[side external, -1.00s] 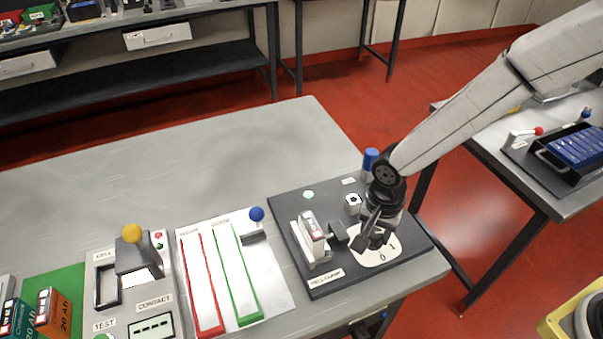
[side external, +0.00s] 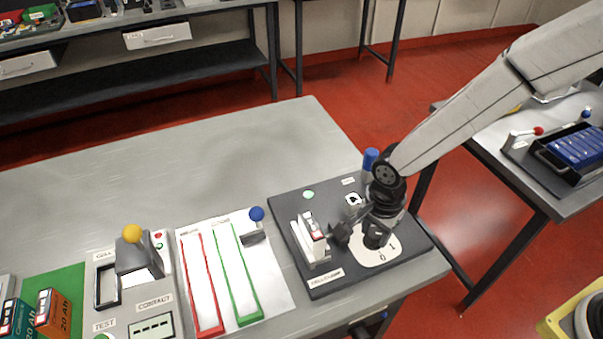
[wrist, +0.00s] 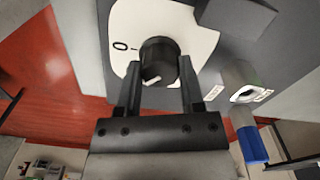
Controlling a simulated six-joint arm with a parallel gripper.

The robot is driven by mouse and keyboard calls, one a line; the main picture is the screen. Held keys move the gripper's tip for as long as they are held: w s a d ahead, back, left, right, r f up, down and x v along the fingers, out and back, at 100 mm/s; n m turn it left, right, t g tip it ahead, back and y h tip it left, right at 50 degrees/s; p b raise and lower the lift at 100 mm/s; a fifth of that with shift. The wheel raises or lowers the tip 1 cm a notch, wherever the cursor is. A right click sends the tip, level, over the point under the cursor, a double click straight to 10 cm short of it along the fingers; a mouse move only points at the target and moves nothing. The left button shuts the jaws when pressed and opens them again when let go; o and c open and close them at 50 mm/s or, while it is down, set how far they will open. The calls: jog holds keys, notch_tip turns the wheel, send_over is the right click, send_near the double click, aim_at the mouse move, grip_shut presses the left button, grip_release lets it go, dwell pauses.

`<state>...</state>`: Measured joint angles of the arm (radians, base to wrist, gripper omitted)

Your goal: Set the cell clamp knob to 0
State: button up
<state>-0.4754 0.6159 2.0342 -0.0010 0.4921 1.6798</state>
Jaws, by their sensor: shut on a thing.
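The cell clamp knob (wrist: 158,60) is a round black knob with a white mark low on its visible face in the wrist view. It sits on a white dial plate (wrist: 195,38), whose "0" and short tick lie to the knob's left. The white mark does not line up with that tick. My gripper (wrist: 159,82) is shut on the knob, one finger on each side. In the side view my gripper (side external: 359,236) is over the dial plate (side external: 375,259) and hides the knob.
A white clamp block with a cell (side external: 314,240) stands just left of my gripper on the dark panel (side external: 340,282). A blue post (side external: 370,160) and a white socket (side external: 353,200) are behind it. Red and green outlined lanes (side external: 222,270) lie further left.

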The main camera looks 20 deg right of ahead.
jog(key=shift+m, duration=1.6)
jog(key=shift+m, duration=2.8)
jog(key=shift+m, duration=0.9)
jog(key=o, duration=1.1)
jog(key=shift+c, duration=0.2)
